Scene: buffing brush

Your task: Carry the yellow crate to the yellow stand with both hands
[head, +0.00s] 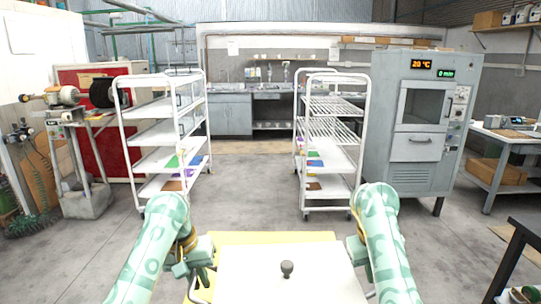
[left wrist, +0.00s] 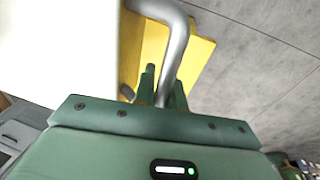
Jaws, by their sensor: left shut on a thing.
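A white box-like thing with a flat top (head: 318,285) and a small dark knob (head: 287,268) is low in front of me. A yellow surface (head: 270,237) shows beyond it and at its left; I cannot tell whether this is the crate or the stand. My left gripper (head: 203,274) is shut on a bent silver handle (left wrist: 178,35) at the white thing's left side. The left wrist view shows its fingers (left wrist: 162,86) around the bar, with yellow behind. My right gripper (head: 357,252) is at the right side, mostly hidden by my arm; its fingers are not clear.
Two white rack trolleys (head: 160,132) and (head: 333,130) stand ahead with open floor (head: 250,185) between them. A grey oven (head: 415,125) is at the right. A dark table (head: 525,232) edges in at the lower right. A workbench with machines (head: 75,120) is at the left.

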